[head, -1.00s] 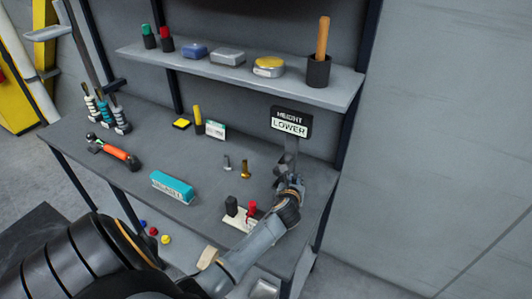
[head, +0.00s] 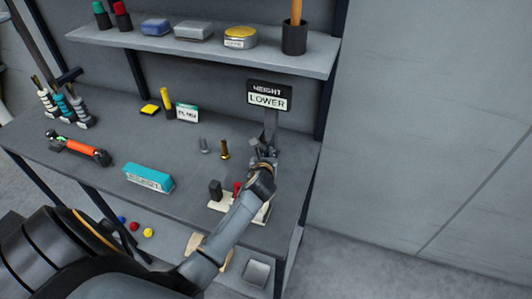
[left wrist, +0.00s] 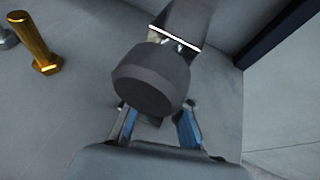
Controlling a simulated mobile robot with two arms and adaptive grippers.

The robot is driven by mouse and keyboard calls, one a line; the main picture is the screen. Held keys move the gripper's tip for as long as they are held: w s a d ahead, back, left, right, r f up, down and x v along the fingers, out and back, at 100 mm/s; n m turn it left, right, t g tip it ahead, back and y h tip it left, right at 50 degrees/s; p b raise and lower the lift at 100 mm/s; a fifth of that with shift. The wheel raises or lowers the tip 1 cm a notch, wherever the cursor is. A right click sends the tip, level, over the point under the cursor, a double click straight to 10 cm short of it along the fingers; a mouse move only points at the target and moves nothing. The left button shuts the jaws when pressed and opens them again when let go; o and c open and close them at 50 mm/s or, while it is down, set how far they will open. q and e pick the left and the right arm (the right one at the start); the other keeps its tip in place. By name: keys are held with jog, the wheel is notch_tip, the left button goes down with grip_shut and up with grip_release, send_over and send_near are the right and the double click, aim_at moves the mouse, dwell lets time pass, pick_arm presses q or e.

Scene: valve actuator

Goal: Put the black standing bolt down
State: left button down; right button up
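In the left wrist view a thick dark cylindrical head, which looks like the black bolt (left wrist: 150,80), is at my left gripper (left wrist: 155,122). The gripper's two blue-padded fingers lie on either side below this head. The head covers their tips, so I cannot tell whether they touch the shaft. In the head view my left gripper (head: 266,152) is low over the bench, just right of the gold bolt (head: 225,150) and in front of the sign (head: 268,95). The black bolt is not clearly distinguishable there. My right gripper is not in view.
A grey bolt (head: 204,146) stands left of the gold one. A light base (head: 222,205) with black and red parts is under my forearm. A teal box (head: 148,179) lies left. A shelf (head: 300,55) with containers hangs behind. Bare bench top lies between the teal box and the bolts.

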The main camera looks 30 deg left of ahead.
pick_arm(q)
jog(key=c, duration=1.3)
grip_release()
jog(key=shift+a+f, duration=0.1)
jog(key=shift+a, duration=0.2)
jog(key=shift+d, duration=0.1)
jog(key=shift+d, duration=0.1)
jog(key=shift+r, duration=0.25)
jog(key=shift+s+d, duration=0.1)
jog(key=shift+s, duration=0.2)
jog(key=v, duration=1)
jog(key=shift+s+d+r, duration=0.25)
jog(key=shift+s+r, duration=0.1)
jog(key=shift+s, duration=0.2)
jog(key=shift+f, duration=0.1)
